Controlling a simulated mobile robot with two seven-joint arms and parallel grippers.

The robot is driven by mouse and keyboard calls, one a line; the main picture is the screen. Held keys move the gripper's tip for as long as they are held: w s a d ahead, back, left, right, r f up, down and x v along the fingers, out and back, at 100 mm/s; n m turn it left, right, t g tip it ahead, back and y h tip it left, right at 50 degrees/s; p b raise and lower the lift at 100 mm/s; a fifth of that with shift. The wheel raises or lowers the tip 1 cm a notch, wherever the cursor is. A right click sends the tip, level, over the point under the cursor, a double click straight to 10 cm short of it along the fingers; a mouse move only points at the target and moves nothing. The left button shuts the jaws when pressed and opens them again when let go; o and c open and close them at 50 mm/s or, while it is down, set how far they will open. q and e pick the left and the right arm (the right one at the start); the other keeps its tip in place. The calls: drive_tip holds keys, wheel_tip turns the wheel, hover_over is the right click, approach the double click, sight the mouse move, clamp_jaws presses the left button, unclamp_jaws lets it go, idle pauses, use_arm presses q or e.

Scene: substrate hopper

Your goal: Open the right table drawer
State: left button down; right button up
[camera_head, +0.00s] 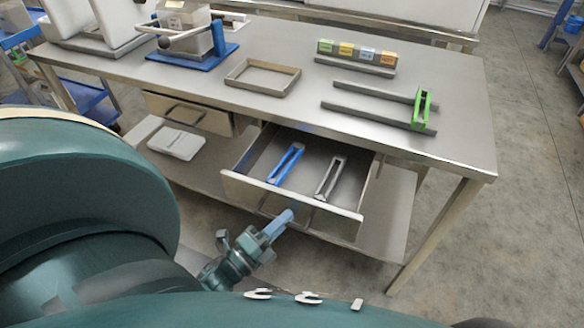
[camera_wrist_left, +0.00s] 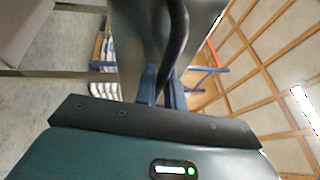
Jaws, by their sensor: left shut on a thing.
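The right table drawer (camera_head: 237,186) is pulled out from under the steel table's front edge, and its inside shows. A blue tong-like tool (camera_head: 286,163) and a grey one (camera_head: 330,178) lie in it. My left gripper (camera_head: 284,218) is at the drawer's front, shut on the drawer handle (camera_head: 306,220). In the left wrist view the dark curved handle (camera_wrist_left: 179,40) runs between the blue fingers of the left gripper (camera_wrist_left: 163,88), beside the grey drawer front (camera_wrist_left: 135,45). My right gripper is not in view.
The left drawer (camera_head: 190,114) is closed. On the table (camera_head: 215,80) are an empty tray (camera_head: 262,77), a block with coloured labels (camera_head: 356,54), rails with a green piece (camera_head: 421,106) and a device on a blue base (camera_head: 190,52). A white item (camera_head: 175,143) lies on the lower shelf.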

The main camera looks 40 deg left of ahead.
use_arm(q)
drive_tip(key=shift+s+d, duration=0.15)
drive_tip(key=shift+s, duration=0.55)
drive_tip(key=shift+s+d, duration=0.15)
drive_tip(key=shift+s, duration=0.55)
drive_tip(key=c, duration=1.8)
unclamp_jaws()
drive_tip(key=b+v, duration=0.1)
drive_tip(key=v, duration=1.2)
drive_tip(key=shift+s+b, duration=0.1)
drive_tip(key=shift+b, duration=0.3)
drive_tip(key=shift+f, duration=0.1)
